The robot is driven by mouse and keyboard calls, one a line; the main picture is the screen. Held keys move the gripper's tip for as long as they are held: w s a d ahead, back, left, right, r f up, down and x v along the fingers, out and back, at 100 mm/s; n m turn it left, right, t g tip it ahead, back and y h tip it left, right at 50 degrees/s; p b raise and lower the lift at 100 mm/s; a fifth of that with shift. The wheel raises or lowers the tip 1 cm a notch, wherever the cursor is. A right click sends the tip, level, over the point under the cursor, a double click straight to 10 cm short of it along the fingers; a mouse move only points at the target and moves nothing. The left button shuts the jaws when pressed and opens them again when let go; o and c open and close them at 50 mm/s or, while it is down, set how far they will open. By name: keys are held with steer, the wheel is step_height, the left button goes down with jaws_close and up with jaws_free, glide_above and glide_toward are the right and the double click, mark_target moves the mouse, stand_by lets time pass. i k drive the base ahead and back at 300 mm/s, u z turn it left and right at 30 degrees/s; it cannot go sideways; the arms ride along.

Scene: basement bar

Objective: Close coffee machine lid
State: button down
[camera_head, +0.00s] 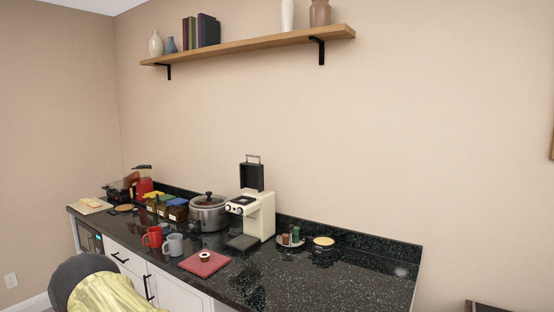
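The coffee machine (262,218) is a cream, boxy appliance with dark dials on its front, standing on the dark counter near the wall. Its black lid (251,177) is raised, standing nearly upright above the body, with a thin metal handle (252,157) at its upper edge. A dark drip tray (242,242) sits low at the machine's front. My gripper does not show in this view, so its place relative to the lid cannot be seen.
A silver pot (208,217) stands close left of the machine. Two mugs, red (153,236) and grey (174,245), and a red board (204,263) lie in front. A small plate with cups (290,241) is at right. The counter's right front (340,280) is clear. A shelf (250,43) hangs above.

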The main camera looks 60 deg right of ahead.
mark_target(251, 174)
steer(key=z, duration=1.4)
